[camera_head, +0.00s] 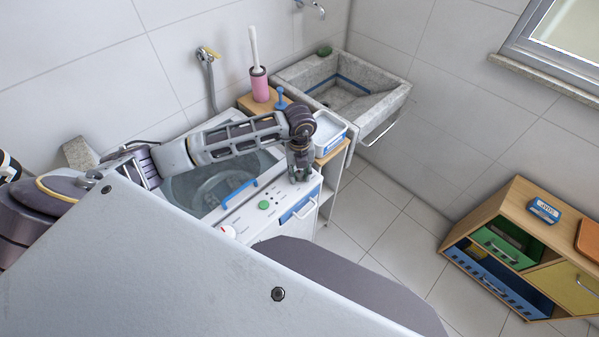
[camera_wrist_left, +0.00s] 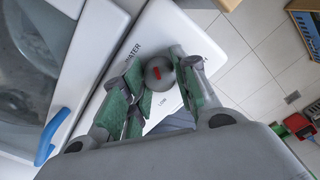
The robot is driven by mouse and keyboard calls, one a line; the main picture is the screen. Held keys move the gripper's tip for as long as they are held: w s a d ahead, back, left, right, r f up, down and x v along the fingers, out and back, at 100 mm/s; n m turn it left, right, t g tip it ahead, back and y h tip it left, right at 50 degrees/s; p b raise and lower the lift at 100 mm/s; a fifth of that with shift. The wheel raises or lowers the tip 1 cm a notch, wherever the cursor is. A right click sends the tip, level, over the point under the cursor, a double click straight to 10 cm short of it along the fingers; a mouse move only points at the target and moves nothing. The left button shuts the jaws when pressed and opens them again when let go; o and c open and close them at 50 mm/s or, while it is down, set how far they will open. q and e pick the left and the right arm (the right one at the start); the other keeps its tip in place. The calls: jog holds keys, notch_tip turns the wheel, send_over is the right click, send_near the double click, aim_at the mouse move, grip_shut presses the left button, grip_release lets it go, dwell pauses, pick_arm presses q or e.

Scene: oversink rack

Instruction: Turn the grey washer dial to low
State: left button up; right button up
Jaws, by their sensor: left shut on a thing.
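The washer (camera_head: 238,214) stands against the back wall, with its control panel along the front edge. The grey dial (camera_wrist_left: 154,66) is round with a red mark, between my fingers in the left wrist view. Printed words including WATER and LOW surround it; LOW is below the dial in that view. My left gripper (camera_wrist_left: 157,80) is shut on the dial, with green pads on either side. In the head view my left gripper (camera_head: 300,176) points down at the panel's right end and hides the dial. My right gripper is not in view.
A green knob (camera_head: 264,205) and a white knob (camera_head: 228,232) sit farther left on the panel. The washer lid has a blue handle (camera_head: 238,194). A stone sink (camera_head: 388,98) stands behind at right, a wooden drawer cabinet (camera_head: 508,192) at far right. Open floor lies between.

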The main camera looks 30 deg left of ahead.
aim_at(300, 173)
pick_arm(q)
jog(key=n, duration=0.4)
jog(key=shift+n, duration=1.5)
jog(key=o, duration=1)
jog(key=shift+o, duration=0.2)
jog(key=shift+r, duration=0.15)
notch_tip(300, 173, up, 12)
